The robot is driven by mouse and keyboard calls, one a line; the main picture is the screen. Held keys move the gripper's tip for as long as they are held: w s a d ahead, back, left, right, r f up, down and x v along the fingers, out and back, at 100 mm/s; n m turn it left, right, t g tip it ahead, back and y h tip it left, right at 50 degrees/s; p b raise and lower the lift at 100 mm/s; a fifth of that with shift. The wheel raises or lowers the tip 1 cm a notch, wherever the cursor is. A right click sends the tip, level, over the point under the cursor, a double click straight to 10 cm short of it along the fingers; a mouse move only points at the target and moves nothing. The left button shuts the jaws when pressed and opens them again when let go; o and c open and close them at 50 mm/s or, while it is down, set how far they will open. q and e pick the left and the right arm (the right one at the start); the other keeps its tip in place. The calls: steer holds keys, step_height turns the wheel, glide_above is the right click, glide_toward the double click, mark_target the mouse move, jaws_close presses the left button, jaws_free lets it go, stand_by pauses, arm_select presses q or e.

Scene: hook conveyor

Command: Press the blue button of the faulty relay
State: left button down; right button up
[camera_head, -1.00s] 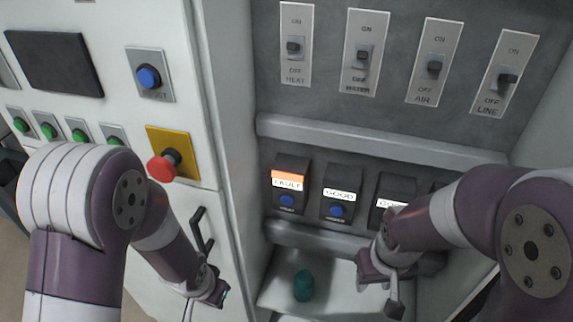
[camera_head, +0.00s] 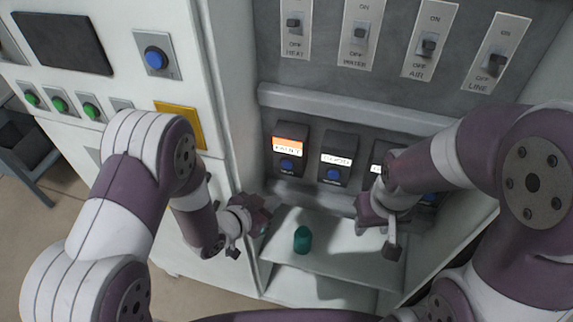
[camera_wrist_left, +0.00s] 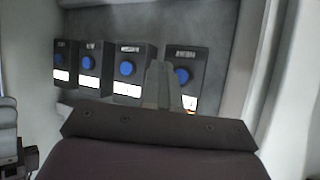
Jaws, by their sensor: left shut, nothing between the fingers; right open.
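The faulty relay (camera_head: 290,150) is a black box with an orange and white label and a blue button (camera_head: 287,166) below it. In the left wrist view, upside down, this relay (camera_wrist_left: 190,62) is rightmost, with its blue button (camera_wrist_left: 181,76) visible beside my fingers. My left gripper (camera_head: 268,212) is shut and empty, below and left of the relay, apart from it in the head view. Its closed fingers (camera_wrist_left: 163,85) cover part of the relay's lower area in the wrist view. My right gripper (camera_head: 376,232) is open, below the relays on the right.
A second relay (camera_head: 336,158) reads GOOD; further relays to its right are partly hidden by my right arm. A teal object (camera_head: 302,239) stands on the shelf (camera_head: 345,262) below. Switches line the panel above (camera_head: 428,45). The white cabinet (camera_head: 190,60) is at left.

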mark_target(290, 169)
arm_select(q)
steer(key=w+d, duration=0.2)
steer(key=w, duration=0.5)
steer(key=shift+b, duration=0.4)
steer(key=shift+w+d, duration=0.1)
steer(key=shift+d, duration=0.05)
stand_by(1.4)
steer(key=shift+w+d, duration=0.1)
steer(key=shift+w, duration=0.25)
steer(key=shift+w+d, duration=0.1)
steer(key=shift+w, duration=0.15)
stand_by(0.4)
steer(key=shift+w+d+r, duration=0.1)
steer(key=shift+w+r, duration=0.05)
steer(key=shift+w, duration=0.05)
stand_by(0.6)
steer(key=shift+s+a, duration=0.35)
steer(key=shift+s, duration=0.35)
